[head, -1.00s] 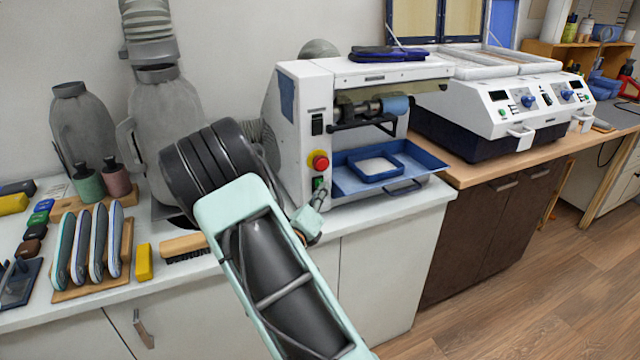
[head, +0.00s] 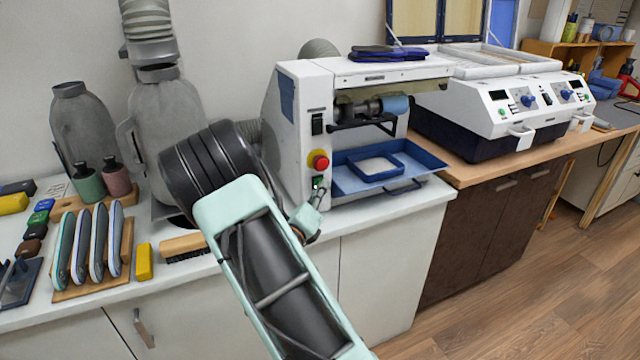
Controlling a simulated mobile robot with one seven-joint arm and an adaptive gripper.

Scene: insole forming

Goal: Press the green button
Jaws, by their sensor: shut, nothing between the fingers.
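The green button (head: 317,181) is a small green-lit control low on the front panel of the white grinding machine (head: 302,120), below the red emergency knob (head: 319,162) on its yellow base. My gripper (head: 317,192) is shut and empty. Its tip is right at the lower edge of the green button, in front of the panel; I cannot tell whether it touches. My arm reaches up from the bottom of the picture and hides part of the counter.
A blue tray (head: 428,164) is just right of the panel. A wood-handled brush (head: 184,244) and a rack of insoles (head: 92,250) lie left on the white counter. A two-station white machine (head: 490,98) stands further right.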

